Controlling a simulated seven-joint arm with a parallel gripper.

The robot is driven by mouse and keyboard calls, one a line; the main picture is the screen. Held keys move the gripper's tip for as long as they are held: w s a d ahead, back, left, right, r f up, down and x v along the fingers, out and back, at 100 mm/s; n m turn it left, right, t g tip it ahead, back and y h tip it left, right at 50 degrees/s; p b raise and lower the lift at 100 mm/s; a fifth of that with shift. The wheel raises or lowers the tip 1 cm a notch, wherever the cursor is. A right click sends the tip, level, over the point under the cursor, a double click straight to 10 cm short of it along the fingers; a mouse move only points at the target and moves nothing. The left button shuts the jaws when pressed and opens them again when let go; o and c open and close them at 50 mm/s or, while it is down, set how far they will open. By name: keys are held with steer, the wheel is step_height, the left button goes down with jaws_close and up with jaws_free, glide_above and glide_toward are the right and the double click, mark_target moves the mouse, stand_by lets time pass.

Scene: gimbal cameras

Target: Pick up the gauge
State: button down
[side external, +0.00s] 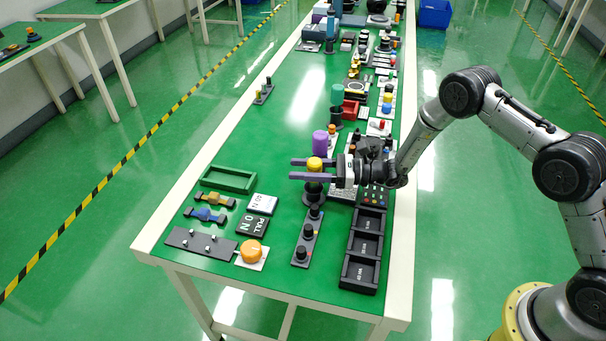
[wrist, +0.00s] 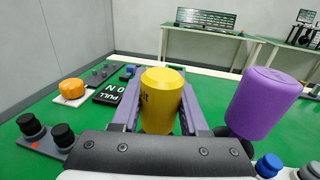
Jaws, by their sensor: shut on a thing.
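My gripper (side external: 292,168) reaches left over the near half of the green-topped table, with its two long purple fingers level. The fingers are shut on a yellow cylinder (side external: 314,163), which stands upright between them. It also shows in the wrist view (wrist: 162,100) with dark lettering partly hidden at its side. A dark round stand (side external: 313,190) is below the cylinder; I cannot tell whether they touch. No thing is plainly marked as the gauge, and I cannot tell whether the yellow cylinder is it.
A purple cylinder (wrist: 262,103) stands close beside the gripper. Nearby are a black compartment tray (side external: 345,271), a black knob panel (side external: 301,250), an orange button (side external: 252,251), a black "PULL 0 N" plate (side external: 252,225) and an open green tray (side external: 229,187).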

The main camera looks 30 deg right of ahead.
steer(key=s+d+r, duration=0.4)
steer(key=s+r, duration=0.7)
steer(key=s, duration=0.2)
steer(key=shift+s+d, duration=0.15)
steer(key=shift+d, duration=0.05)
steer(key=c, duration=1.1)
jaws_free()
steer(key=shift+f, duration=0.1)
jaws_close()
